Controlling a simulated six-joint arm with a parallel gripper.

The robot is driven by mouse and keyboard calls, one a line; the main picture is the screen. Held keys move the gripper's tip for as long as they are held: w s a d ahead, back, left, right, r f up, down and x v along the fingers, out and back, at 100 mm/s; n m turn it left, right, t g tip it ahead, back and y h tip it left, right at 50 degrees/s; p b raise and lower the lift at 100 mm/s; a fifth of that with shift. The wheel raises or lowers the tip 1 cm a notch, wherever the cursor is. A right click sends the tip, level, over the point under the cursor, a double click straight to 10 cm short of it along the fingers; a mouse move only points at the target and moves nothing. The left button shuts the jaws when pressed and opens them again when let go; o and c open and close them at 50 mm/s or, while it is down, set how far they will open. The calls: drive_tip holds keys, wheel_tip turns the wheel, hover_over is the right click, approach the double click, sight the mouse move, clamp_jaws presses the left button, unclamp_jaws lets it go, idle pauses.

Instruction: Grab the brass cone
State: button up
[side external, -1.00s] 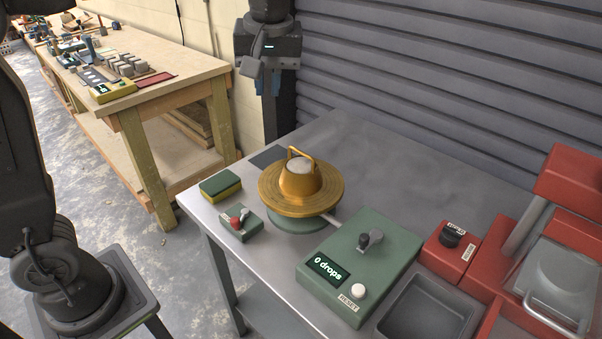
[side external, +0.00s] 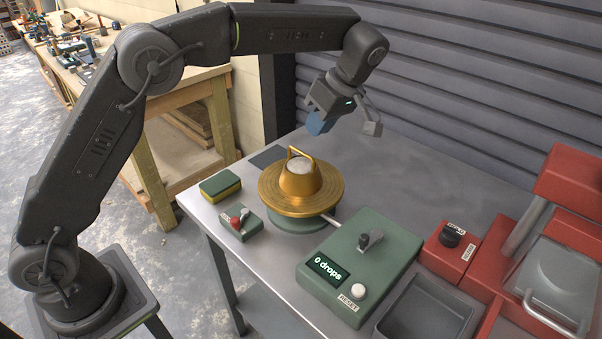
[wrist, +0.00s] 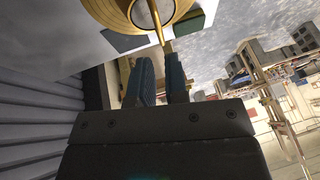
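The brass cone (side external: 299,184) stands upright on a round brass plate (side external: 330,203) above a green base. It has a pale grey top and an arched brass handle. In the wrist view the cone's handle (wrist: 157,22) shows at the top edge, and the cone is partly cut off there. My gripper (side external: 316,127) is above and a little behind the cone, apart from it, tilted down. The wrist view shows its two blue fingers (wrist: 162,84) spread with a gap between them and nothing held.
A green sponge (side external: 220,186) and a small switch box (side external: 240,222) sit left of the plate. A green control box (side external: 361,262) reading "0 drops" is to the right, with a grey tub (side external: 428,308) and red equipment (side external: 458,251) beyond. The table's back right is clear.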

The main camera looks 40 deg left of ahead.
sight(302, 153)
drive_tip(key=x, duration=0.8)
drive_tip(key=shift+a+f, duration=0.2)
drive_tip(key=shift+f, duration=0.15)
clamp_jaws()
drive_tip(key=shift+r, duration=0.2)
